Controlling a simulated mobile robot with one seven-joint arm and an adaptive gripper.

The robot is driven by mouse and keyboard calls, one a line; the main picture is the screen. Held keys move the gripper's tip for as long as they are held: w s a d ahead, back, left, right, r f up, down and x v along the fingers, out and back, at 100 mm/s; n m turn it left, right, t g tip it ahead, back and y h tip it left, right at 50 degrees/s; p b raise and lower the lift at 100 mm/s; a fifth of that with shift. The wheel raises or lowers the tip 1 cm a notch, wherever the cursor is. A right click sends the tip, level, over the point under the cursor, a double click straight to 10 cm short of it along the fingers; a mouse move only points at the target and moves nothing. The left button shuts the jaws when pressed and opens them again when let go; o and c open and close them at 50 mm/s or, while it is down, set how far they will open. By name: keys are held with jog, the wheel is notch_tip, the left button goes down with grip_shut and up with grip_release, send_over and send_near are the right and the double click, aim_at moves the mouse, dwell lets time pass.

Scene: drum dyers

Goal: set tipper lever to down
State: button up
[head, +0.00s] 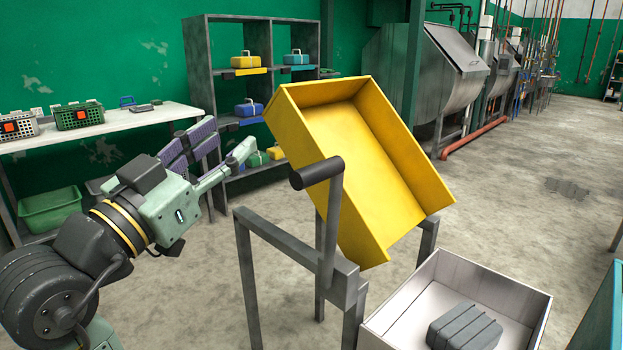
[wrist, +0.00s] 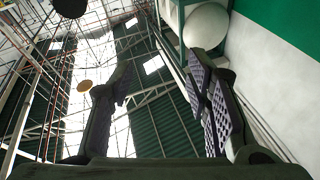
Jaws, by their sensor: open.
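The tipper is a yellow open tray (head: 385,150), tilted steeply on a grey metal frame (head: 290,242). Its lever (head: 331,225) is a grey bar standing upright at the frame's near side, with a black cylindrical grip (head: 316,173) at its top. My gripper (head: 224,142) is open and empty, to the left of the grip and apart from it. Its purple-padded fingers also show spread in the wrist view (wrist: 165,80). I cannot make out the lever in the wrist view, which looks up at the roof.
A white bin (head: 395,300) with a grey ribbed block (head: 463,328) inside stands on the floor at lower right. Behind my gripper are a shelf (head: 240,30) with coloured cases and a white bench (head: 130,122). The floor between my arm and the frame looks clear.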

aim_at(324, 170)
jog(key=d+f+m+g, duration=0.1)
jog(key=d, duration=0.1)
jog(key=s+d+f+m+g+h, duration=0.1)
jog(key=d+f+g, duration=0.1)
jog(key=d+f+m+g+h, duration=0.1)
jog(key=f+g, duration=0.1)
jog(key=shift+s+d+f, duration=0.2)
jog(key=shift+s+d, duration=0.1)
jog(key=shift+d, duration=0.1)
jog(key=shift+w+d+f+m+g, duration=0.1)
jog(key=shift+d+m+g, duration=0.2)
jog(key=p+x, duration=0.1)
jog(key=x, duration=0.9)
jog(key=shift+w+d+p, duration=0.1)
jog(key=shift+d+p, duration=0.05)
jog(key=shift+p, duration=0.25)
jog(key=shift+c, duration=0.5)
grip_shut()
